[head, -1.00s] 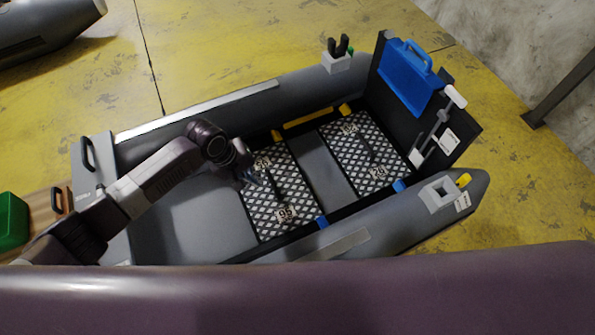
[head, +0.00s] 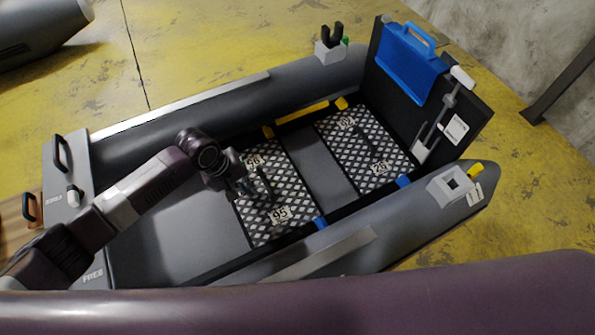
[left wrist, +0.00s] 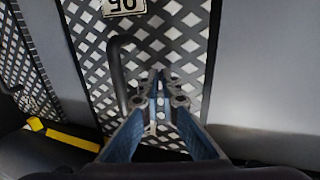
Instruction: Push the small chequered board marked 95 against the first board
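The small chequered board marked 95 (head: 284,172) lies flat in the inflatable boat, with a dark upright handle (head: 264,183) on it. Another chequered board (head: 367,153) lies to its right. A strip of bare grey floor (head: 311,166) separates the two. My left gripper (head: 248,188) is low over the left part of the 95 board, just left of the handle. In the left wrist view my gripper's fingertips (left wrist: 163,82) are together beside the curved handle (left wrist: 115,72), with nothing visible between them. Contact with the board or handle is unclear. My right gripper is not in view.
Grey side tubes (head: 165,137) flank the boat floor. Yellow (head: 300,115) and blue (head: 320,223) fittings line its edges. A dark end panel (head: 455,105) carries a blue case (head: 411,62). The floor left of the 95 board (head: 185,225) is clear.

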